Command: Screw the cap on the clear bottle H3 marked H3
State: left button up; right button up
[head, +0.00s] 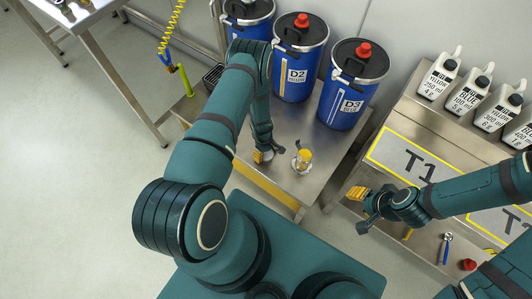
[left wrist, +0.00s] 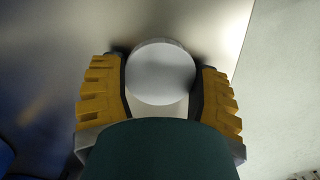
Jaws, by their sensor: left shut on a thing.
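My left gripper (head: 264,156) is low over the steel table, left of a small container with yellow in it. In the left wrist view the yellow fingers (left wrist: 160,95) are shut on a round white cap-like piece (left wrist: 160,72), seen from above. The small container (head: 302,160) stands on the table, apart from the gripper; it may be the clear bottle H3, but no mark can be read. My right gripper (head: 362,208) is over the gap before the right bench; its finger opening is unclear.
Blue drums (head: 355,84) with black lids stand behind on the steel table (head: 290,190). White jugs (head: 440,76) line the back of the right bench, which has a T1 plate (head: 405,160). A red cap (head: 468,265) and a blue-handled tool (head: 446,246) lie at its front.

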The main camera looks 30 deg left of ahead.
pick_arm(q)
notch_tip(320, 180, up, 10)
jog(key=p, duration=0.2)
jog(key=shift+p, duration=0.4)
pick_arm(e)
jog(key=r, duration=0.2)
jog(key=shift+s+r, duration=0.3)
jog(key=shift+r, duration=0.1)
jog(key=shift+o, duration=0.5)
pick_arm(q)
jog(key=d+r+m, duration=0.3)
jog(key=r+m, duration=0.2)
jog(key=r, duration=0.5)
jog(key=d+r+m+y, duration=0.1)
jog(key=d+r+m, duration=0.2)
jog(key=r, duration=0.7)
jog(key=d+r+m+g, duration=0.1)
jog(key=d+r+m, duration=0.2)
jog(key=r+m, duration=0.3)
notch_tip(320, 180, up, 4)
jog(key=shift+s+d+r+m, duration=0.15)
jog(key=shift+s+d+m, duration=0.1)
jog(key=shift+m, duration=0.15)
